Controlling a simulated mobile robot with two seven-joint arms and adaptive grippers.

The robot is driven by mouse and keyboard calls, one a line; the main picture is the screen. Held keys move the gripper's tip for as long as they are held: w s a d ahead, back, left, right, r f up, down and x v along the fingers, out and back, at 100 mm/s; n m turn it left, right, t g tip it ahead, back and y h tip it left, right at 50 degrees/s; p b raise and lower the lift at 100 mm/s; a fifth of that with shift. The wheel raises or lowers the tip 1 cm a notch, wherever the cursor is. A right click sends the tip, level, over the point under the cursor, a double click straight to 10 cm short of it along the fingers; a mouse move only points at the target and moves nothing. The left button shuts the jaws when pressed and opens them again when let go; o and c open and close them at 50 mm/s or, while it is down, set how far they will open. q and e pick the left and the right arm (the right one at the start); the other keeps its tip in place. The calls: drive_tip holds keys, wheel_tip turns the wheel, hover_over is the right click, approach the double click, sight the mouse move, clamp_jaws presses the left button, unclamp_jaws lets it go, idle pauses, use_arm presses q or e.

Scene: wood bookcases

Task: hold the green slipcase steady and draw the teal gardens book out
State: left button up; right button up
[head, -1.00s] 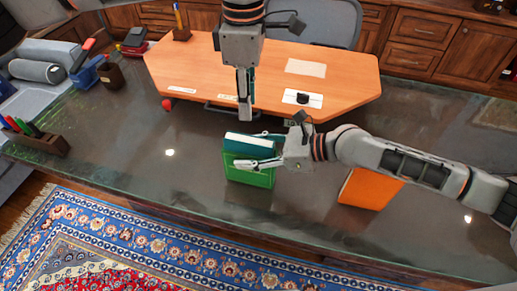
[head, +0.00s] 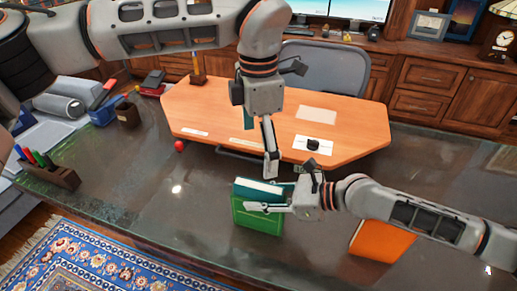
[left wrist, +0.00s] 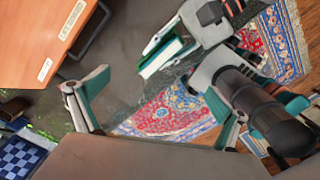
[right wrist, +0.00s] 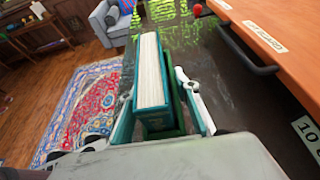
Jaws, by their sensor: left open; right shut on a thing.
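The green slipcase (head: 257,217) stands upright on the dark glass table. The teal book (head: 258,187) sits in it, its top and white page block showing above the rim; the book also shows in the right wrist view (right wrist: 150,75). My right gripper (head: 268,203) is shut on the slipcase from the right, one finger across its front face near the top; the far finger is mostly hidden. My left gripper (head: 260,150) is open and empty, above and behind the book. In the left wrist view its fingers are wide apart, the book (left wrist: 162,55) beyond them.
The raised wooden desk panel (head: 285,120) is close behind. A pen holder (head: 50,176) stands at the far left. The glass left of the slipcase is clear.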

sight(258, 185)
use_arm(q)
wheel_tip(258, 185, down, 11)
drive_tip(key=n, duration=1.1)
drive_tip(key=shift+f, duration=0.15)
drive_tip(key=c, duration=1.4)
